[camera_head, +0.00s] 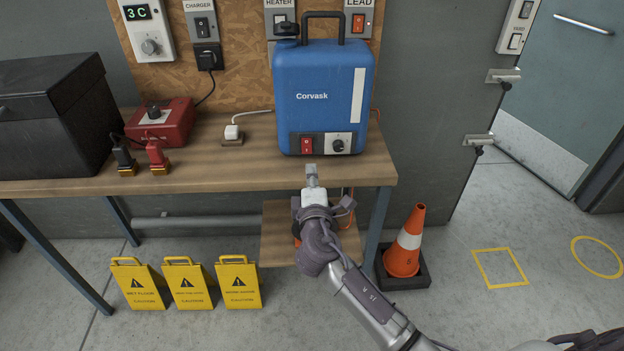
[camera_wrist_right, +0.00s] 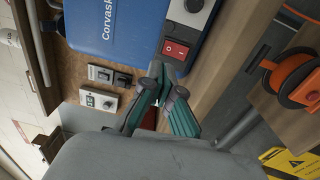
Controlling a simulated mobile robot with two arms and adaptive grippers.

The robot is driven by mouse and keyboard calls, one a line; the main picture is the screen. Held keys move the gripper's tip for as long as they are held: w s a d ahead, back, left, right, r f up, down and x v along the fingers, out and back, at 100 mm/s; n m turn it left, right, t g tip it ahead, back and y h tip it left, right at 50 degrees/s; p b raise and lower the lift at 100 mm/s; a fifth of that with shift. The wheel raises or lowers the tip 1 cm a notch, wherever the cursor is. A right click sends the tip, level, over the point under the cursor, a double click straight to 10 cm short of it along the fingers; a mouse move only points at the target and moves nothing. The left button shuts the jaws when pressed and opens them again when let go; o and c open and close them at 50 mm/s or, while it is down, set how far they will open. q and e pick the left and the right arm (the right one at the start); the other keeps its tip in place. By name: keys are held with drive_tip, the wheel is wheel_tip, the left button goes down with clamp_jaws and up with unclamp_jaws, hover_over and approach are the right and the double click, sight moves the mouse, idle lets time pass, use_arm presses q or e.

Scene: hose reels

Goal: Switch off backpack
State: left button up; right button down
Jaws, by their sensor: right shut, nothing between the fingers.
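The backpack is a blue box marked Corvask (camera_head: 320,97) with a black top handle, standing on the wooden bench. Its lower front panel carries a red rocker switch (camera_head: 306,144) and a black knob (camera_head: 338,146). In the right wrist view the blue backpack (camera_wrist_right: 118,28), the red switch (camera_wrist_right: 175,49) and the knob (camera_wrist_right: 194,5) show at the top. My right gripper (camera_head: 311,170) is shut and empty, just below and in front of the switch at the bench's front edge. Its fingertips (camera_wrist_right: 168,72) appear close below the switch; contact cannot be told. My left gripper is out of view.
A red box (camera_head: 172,122) with clamps and a black case (camera_head: 50,125) stand left on the bench (camera_head: 230,165). Wall switches hang above. Yellow signs (camera_head: 188,285) and an orange cone (camera_head: 406,248) stand on the floor. An orange hose reel (camera_wrist_right: 295,80) sits under the bench.

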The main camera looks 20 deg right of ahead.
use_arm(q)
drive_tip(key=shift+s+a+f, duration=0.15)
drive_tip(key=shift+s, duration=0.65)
use_arm(e)
drive_tip(key=shift+v, duration=1)
drive_tip(key=shift+r, duration=0.15)
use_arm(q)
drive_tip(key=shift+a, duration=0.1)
